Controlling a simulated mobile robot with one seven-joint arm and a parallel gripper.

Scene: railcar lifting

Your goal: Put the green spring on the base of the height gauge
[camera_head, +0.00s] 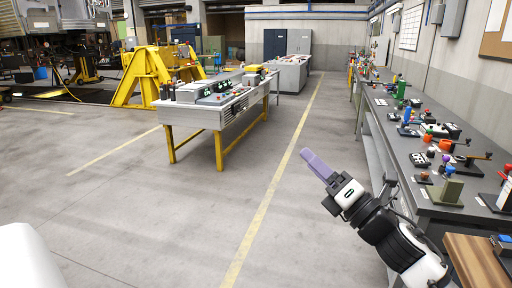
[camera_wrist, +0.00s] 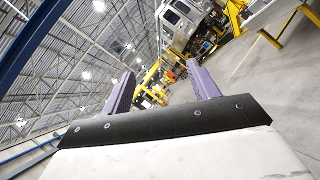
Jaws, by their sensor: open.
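My gripper (camera_head: 318,165) is held in the air over the aisle floor, left of the long right-hand bench. In the wrist view my gripper (camera_wrist: 162,88) has its two purple fingers wide apart with nothing between them. A small upright green thing (camera_head: 401,89) stands far along the right-hand bench; it is too small to tell whether it is the green spring. I cannot pick out the height gauge or its base for sure among the small tools. The wrist view shows neither, only the hall roof, machinery and floor.
The right-hand bench (camera_head: 376,119) is crowded with small tools, including an olive block (camera_head: 445,191) near me. A metal table (camera_head: 194,116) with yellow legs stands left of centre, with a yellow frame (camera_head: 141,73) behind. The aisle between table and bench is clear.

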